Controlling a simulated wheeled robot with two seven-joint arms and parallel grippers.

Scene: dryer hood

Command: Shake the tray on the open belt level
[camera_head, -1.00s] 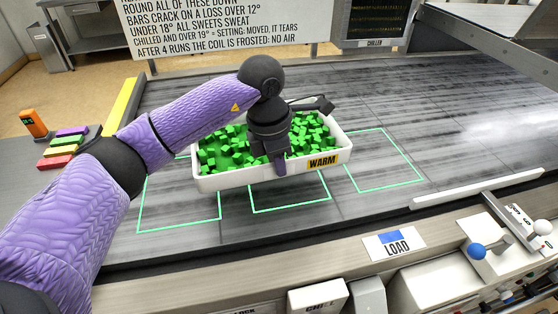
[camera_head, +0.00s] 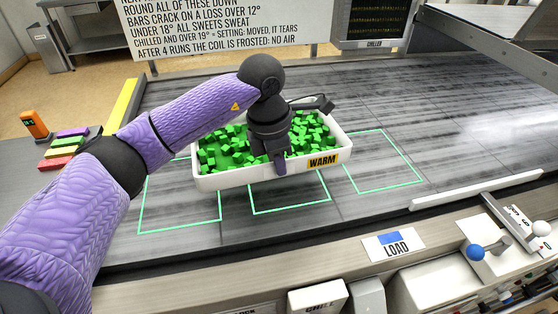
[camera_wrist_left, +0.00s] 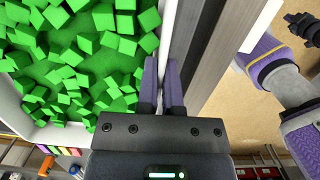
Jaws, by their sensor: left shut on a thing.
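A white tray (camera_head: 225,181) with a yellow WARM label holds many small green cubes (camera_head: 215,152). It is over the dark belt, overlapping the tops of green outlines; I cannot tell whether it touches the belt. My left gripper (camera_head: 280,164) comes down over the tray and is shut on it at the near long wall. In the left wrist view, the gripper's purple fingers (camera_wrist_left: 161,88) straddle the tray's white wall (camera_wrist_left: 168,40), with the green cubes (camera_wrist_left: 85,60) beside it. The cubes lie unevenly, with bare green patches between them. My right gripper is not seen.
The belt (camera_head: 440,110) is clear to the right of the tray. A white bar (camera_head: 476,189) lies along its near edge. Coloured blocks (camera_head: 63,149) sit at the left.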

